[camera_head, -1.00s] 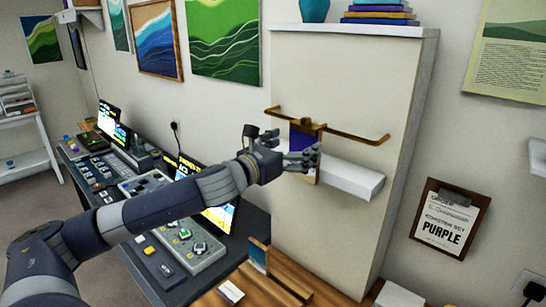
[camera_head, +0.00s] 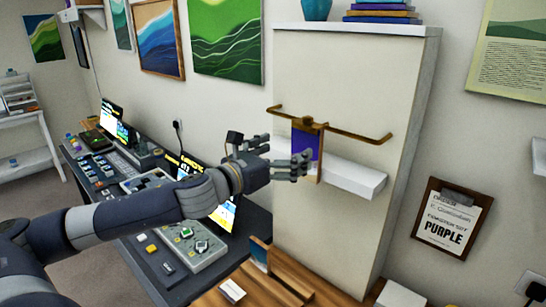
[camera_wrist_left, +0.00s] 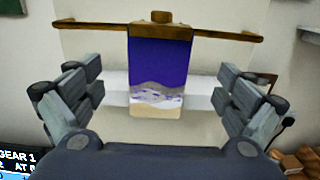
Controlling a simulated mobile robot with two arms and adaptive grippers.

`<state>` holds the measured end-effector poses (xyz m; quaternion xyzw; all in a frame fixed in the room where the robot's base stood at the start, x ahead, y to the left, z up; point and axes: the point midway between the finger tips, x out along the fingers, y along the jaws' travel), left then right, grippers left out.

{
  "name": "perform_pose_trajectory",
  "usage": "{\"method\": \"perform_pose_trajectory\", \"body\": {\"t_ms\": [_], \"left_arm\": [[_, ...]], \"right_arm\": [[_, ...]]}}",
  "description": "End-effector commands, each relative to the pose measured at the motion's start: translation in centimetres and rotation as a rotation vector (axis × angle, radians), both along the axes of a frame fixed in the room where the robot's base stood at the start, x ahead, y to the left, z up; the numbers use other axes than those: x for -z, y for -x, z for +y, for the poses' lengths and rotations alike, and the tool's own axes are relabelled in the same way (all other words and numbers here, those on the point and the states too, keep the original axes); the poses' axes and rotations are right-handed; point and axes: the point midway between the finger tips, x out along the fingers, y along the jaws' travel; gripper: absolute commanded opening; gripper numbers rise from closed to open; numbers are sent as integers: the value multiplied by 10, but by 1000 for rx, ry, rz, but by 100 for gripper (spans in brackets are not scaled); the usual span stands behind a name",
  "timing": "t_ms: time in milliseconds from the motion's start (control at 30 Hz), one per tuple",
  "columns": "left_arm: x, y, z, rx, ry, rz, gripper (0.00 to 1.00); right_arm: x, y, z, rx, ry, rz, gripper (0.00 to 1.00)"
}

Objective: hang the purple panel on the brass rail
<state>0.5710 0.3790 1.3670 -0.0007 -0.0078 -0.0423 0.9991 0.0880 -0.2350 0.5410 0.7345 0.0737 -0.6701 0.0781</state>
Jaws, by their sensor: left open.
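The purple panel (camera_head: 305,142) hangs upright from the middle of the brass rail (camera_head: 352,133) in the head view. In the left wrist view, the panel (camera_wrist_left: 160,58) hangs below the rail (camera_wrist_left: 88,27), with grey-white and sandy bands along its lower part. My left gripper (camera_head: 276,157) is in front of the panel and partly covers its lower part in the head view. In the wrist view the left gripper (camera_wrist_left: 160,85) is open, its fingers wide to both sides of the panel and apart from it. My right gripper is not in view.
A white ledge (camera_head: 356,180) sticks out from the pale cabinet (camera_head: 340,80) behind the panel. A desk with consoles (camera_head: 190,248) and screens stands to the left. A wooden rack (camera_head: 285,272) is below. An order clipboard reading PURPLE (camera_head: 450,218) hangs at right.

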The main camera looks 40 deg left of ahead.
Motion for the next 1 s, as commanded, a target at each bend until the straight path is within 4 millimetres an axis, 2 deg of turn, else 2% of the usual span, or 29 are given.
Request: {"method": "perform_pose_trajectory", "body": {"t_ms": [533, 1000], "left_arm": [[1, 33, 4, -2, 1, 2, 96], [0, 38, 4, -2, -2, 1, 96]], "right_arm": [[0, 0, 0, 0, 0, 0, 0], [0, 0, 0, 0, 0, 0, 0]]}}
